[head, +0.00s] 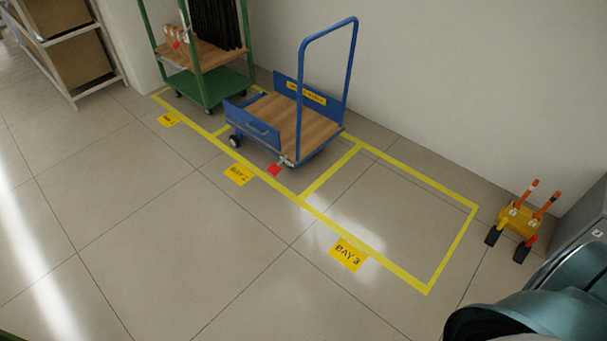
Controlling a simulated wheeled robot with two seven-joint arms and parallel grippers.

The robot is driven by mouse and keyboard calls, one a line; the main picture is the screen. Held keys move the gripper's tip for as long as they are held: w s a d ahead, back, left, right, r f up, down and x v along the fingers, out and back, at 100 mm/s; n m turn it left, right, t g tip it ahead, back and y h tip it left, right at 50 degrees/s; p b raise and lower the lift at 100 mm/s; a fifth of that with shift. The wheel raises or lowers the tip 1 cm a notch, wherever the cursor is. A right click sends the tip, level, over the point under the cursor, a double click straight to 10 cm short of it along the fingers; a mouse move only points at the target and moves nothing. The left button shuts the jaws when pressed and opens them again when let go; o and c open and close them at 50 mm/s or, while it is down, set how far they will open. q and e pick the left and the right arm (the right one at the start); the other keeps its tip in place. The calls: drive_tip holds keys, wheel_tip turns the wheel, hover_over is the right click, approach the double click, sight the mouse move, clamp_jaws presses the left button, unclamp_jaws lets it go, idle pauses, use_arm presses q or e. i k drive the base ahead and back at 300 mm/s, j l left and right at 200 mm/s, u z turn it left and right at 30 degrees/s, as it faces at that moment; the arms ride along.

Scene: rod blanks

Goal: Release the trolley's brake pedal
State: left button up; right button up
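A blue trolley (295,119) with a wooden deck and a tall blue push handle stands in the middle marked bay, near the back wall. A small red pedal (274,170) shows low at its near side, close to the floor by the yellow line. Whether the pedal is pressed down or raised is too small to tell. A part of my own body fills the bottom right corner. Neither of my grippers is in view.
A green rack trolley (207,84) stands in the bay to the left. The bay marked BAY 3 (347,254) is empty. Shelving with boxes (73,60) is at the upper left. The floor in front is clear.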

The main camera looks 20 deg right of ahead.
sight(274, 169)
drive_tip(key=j+z, duration=0.65)
drive_tip(key=i+l+u, duration=0.1)
drive_tip(key=i+l, duration=0.3)
drive_tip(key=i, duration=0.2)
drive_tip(key=i+l+u, duration=0.1)
drive_tip(key=i+l, duration=0.3)
drive_tip(key=i, duration=0.25)
